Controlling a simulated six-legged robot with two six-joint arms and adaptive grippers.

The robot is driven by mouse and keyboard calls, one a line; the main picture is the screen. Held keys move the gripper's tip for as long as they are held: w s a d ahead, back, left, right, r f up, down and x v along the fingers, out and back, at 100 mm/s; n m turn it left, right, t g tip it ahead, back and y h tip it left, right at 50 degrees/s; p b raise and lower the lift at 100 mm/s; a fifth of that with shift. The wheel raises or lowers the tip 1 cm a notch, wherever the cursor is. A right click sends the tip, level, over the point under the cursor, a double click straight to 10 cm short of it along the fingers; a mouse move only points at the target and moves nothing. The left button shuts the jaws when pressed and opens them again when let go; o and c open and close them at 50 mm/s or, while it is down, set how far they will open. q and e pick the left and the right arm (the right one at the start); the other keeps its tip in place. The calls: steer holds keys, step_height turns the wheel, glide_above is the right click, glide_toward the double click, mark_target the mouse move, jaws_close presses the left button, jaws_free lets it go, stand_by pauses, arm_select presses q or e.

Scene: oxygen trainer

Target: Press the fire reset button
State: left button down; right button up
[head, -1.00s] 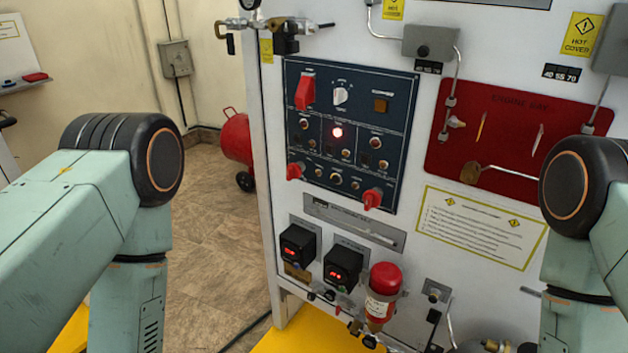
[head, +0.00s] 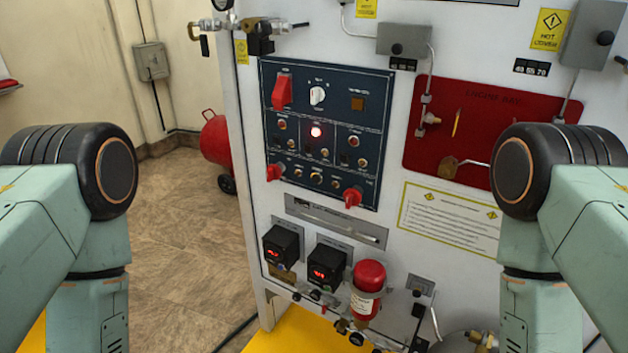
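The dark blue control panel (head: 377,95) is on the white cabinet front, left of the picture's middle at the top. It carries a lit red-white lamp (head: 316,132), a white rotary knob (head: 317,95), a large red switch cover (head: 282,91), an amber square button (head: 357,104), two lower red switch covers and several small round buttons. The labels are too small to read, so I cannot tell which button is the fire reset. My left and right arms stand at the picture's sides, apart from the panel. Both grippers are out of view.
A red plate (head: 415,155) with pipework is right of the panel. Two black digital displays (head: 282,246) (head: 327,265) and a red cylinder (head: 367,276) sit below. A red tank (head: 214,140) stands behind on the left.

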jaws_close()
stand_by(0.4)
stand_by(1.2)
